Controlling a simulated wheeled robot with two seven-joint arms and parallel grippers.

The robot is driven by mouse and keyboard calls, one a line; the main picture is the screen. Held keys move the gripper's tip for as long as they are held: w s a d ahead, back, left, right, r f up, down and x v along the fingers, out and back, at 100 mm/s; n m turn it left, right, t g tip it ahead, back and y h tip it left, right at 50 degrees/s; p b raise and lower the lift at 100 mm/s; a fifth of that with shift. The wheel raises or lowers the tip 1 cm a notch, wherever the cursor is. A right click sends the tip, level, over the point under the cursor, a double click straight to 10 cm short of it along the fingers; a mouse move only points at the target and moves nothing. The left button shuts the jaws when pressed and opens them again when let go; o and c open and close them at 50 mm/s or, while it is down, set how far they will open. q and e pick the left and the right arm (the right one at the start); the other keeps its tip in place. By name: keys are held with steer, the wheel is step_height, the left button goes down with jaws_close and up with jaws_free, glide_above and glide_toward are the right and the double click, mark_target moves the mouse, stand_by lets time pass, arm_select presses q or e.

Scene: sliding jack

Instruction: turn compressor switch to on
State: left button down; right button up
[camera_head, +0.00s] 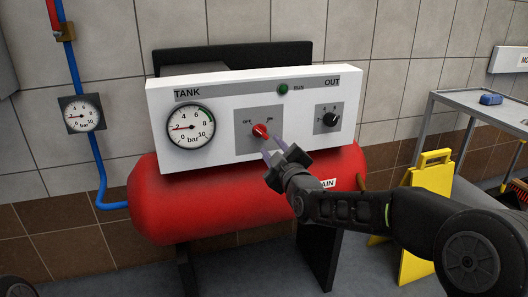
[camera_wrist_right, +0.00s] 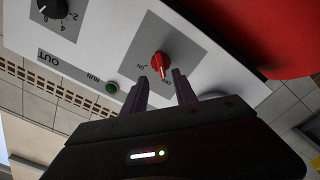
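The compressor switch is a red knob (camera_head: 261,131) on a grey plate in the middle of the white panel (camera_head: 285,155), marked OFF at left and ON at right. In the right wrist view the red knob (camera_wrist_right: 160,65) points toward the OFF mark. My right gripper (camera_head: 275,149) is just in front of the knob, to its lower right in the head view. In the wrist view its two fingers (camera_wrist_right: 161,91) are apart, with empty space between them, and the knob lies just beyond their tips. My left gripper is not in view.
The red tank (camera_head: 165,205) lies under the panel. A TANK gauge (camera_head: 191,127), a green RUN light (camera_head: 283,88) and a black OUT knob (camera_head: 331,119) surround the switch. A yellow folding sign (camera_head: 428,175) and a metal cart (camera_head: 480,105) stand at right.

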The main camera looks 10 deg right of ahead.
mark_target(262, 135)
steer(key=shift+w, duration=0.1)
steer(key=w, duration=0.7)
steer(key=shift+w+a, duration=0.25)
steer(key=shift+w, duration=0.05)
steer(key=shift+c, duration=0.5)
jaws_close()
